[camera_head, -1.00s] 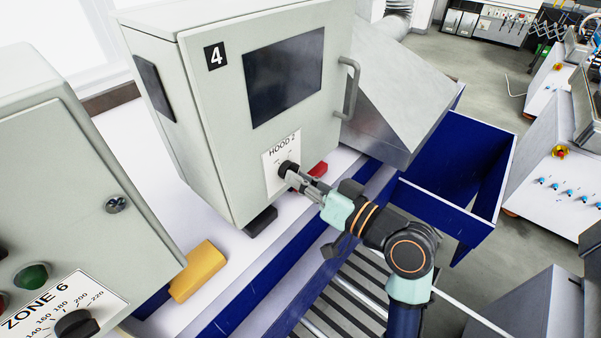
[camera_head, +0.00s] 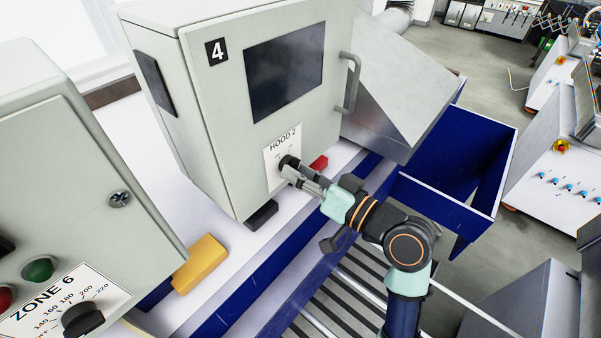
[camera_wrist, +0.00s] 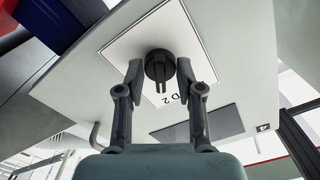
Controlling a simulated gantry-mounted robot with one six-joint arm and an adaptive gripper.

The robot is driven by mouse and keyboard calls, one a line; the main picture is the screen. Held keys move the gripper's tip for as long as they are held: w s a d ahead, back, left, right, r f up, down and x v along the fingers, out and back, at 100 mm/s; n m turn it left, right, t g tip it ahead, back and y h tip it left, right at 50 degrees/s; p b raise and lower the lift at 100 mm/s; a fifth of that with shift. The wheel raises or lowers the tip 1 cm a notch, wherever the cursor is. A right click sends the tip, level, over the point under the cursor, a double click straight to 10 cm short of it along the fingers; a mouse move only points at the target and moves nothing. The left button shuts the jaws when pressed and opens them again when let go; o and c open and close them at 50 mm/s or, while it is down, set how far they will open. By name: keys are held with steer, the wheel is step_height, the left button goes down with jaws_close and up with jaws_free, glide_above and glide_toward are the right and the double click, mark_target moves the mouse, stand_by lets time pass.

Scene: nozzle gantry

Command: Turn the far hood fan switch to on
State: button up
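The hood fan switch is a black rotary knob on a white plate labelled HOOD 2 (camera_head: 283,146), on the front of a grey cabinet marked 4 (camera_head: 220,120). In the wrist view the knob (camera_wrist: 159,66) sits between the two fingers of my gripper (camera_wrist: 160,75), with a visible gap on each side. My gripper also shows in the head view (camera_head: 290,168), at the knob, where the fingers partly hide it. The gripper is open around the knob. The on and off markings are too small to read.
A grey ZONE 6 cabinet (camera_head: 70,180) with a dial (camera_head: 82,318) and a green button (camera_head: 38,269) stands at the near left. A door handle (camera_head: 351,85) juts from the cabinet above my arm.

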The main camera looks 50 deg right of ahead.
steer(key=shift+s, duration=0.1)
steer(key=s, duration=1.1)
steer(key=shift+s+d, duration=0.3)
steer(key=shift+s, duration=0.1)
steer(key=w+a+f+n+g+p, duration=0.1)
steer(key=w+a+f+n+g, duration=0.15)
steer(key=w+a, duration=0.45)
steer(key=w+a+f+n+g+p, duration=0.1)
steer(key=w+a+f, duration=0.2)
steer(key=a, duration=0.7)
steer(key=s+a+f+n+g+h, duration=0.1)
steer(key=a+n, duration=0.1)
steer(key=a, duration=1.1)
steer(key=shift+s+f+g+p, duration=0.25)
steer(key=shift+f+g+p, duration=0.1)
steer(key=shift+p, duration=0.05)
